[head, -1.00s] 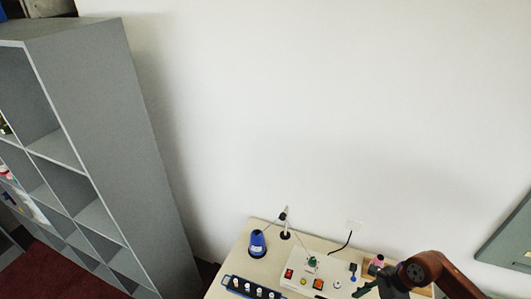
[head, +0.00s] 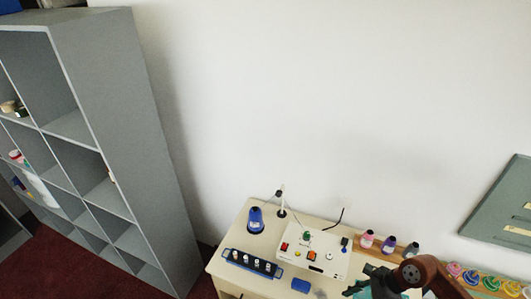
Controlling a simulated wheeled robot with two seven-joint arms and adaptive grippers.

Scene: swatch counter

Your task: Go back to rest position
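My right arm comes in at the bottom right of the head view. Its gripper (head: 362,286), dark green and partly cut off by the lower edge, is over the front right of the cream counter (head: 232,240). Its fingertips are too small and hidden to tell whether they are open or shut. My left gripper is out of the picture.
On the counter are a white control box (head: 318,256) with coloured buttons, a blue bottle (head: 256,219), a blue rack (head: 251,264) of white-capped vials and a blue block (head: 300,285). Several bottles (head: 389,245) stand at the right. A grey shelf (head: 125,110) stands left.

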